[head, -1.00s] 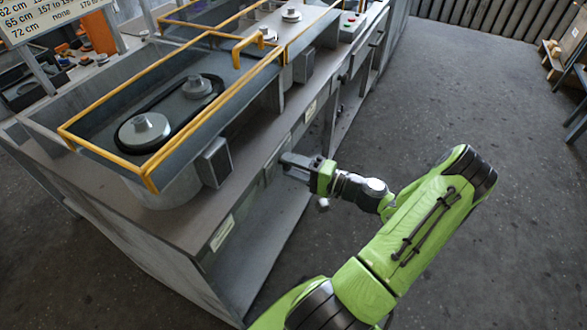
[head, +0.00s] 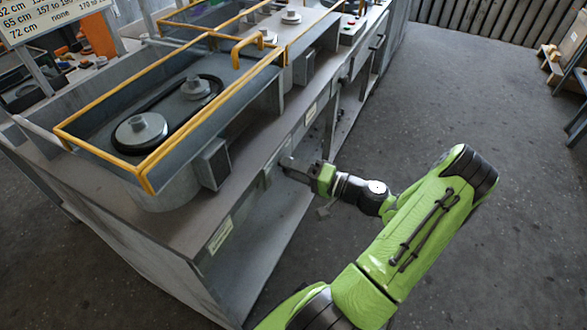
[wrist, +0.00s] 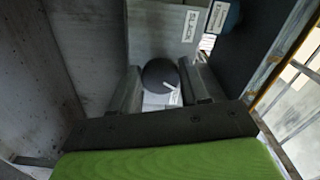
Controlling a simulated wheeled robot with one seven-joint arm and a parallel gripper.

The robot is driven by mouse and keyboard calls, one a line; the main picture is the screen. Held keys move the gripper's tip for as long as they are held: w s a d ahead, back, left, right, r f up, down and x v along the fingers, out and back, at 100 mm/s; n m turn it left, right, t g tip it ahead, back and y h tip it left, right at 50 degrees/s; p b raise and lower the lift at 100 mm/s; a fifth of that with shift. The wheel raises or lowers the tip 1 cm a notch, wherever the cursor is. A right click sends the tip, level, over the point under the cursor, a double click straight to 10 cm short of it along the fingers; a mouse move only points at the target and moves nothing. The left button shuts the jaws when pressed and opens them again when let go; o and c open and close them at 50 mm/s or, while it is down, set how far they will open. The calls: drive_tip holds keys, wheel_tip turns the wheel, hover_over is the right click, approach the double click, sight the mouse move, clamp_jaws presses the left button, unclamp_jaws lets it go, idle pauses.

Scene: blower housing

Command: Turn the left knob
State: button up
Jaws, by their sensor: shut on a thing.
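The dark round knob (wrist: 159,73) with a white pointer mark shows in the wrist view, on a grey panel. My gripper (wrist: 166,86) has one finger on each side of it and is shut on it. The pointer mark slants toward the lower right of that view. In the head view my gripper (head: 288,163) is at the front face of the long grey bench (head: 140,208). The knob is hidden there behind the gripper.
A yellow rail (head: 103,152) guards a belt and pulleys (head: 140,130) on the bench. A grey box (head: 213,164) sticks out above the front edge. A white label (wrist: 190,25) lies beyond the knob. The floor (head: 460,90) at right is open.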

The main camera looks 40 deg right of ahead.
drive_tip(key=o, duration=1.1)
drive_tip(key=shift+c, duration=0.2)
drive_tip(key=p+v, duration=0.3)
drive_tip(key=v, duration=1.2)
drive_tip(key=shift+s, duration=0.4)
drive_tip(key=w+a+r+n+g+p, duration=0.35)
drive_tip(key=w+a+r+g, duration=0.2)
drive_tip(key=a+g, duration=0.2)
drive_tip(key=w+a+r+n+g+p, duration=0.35)
drive_tip(key=a+r+g, duration=0.25)
drive_tip(key=a, duration=0.2)
drive_tip(key=s+a+r+n+t+h+p, duration=0.1)
drive_tip(key=s+a+r+n+h+p, duration=0.1)
drive_tip(key=a+r, duration=0.4)
drive_tip(key=s+a+r+n+t+h+p, duration=0.1)
drive_tip(key=s+a+r+h+p, duration=0.2)
drive_tip(key=s+a+r, duration=0.3)
wheel_tip(320, 180, up, 6)
drive_tip(key=shift+s+a+f+n+h, duration=0.25)
drive_tip(key=shift+s+n+h, duration=0.2)
drive_tip(key=shift+h, duration=0.15)
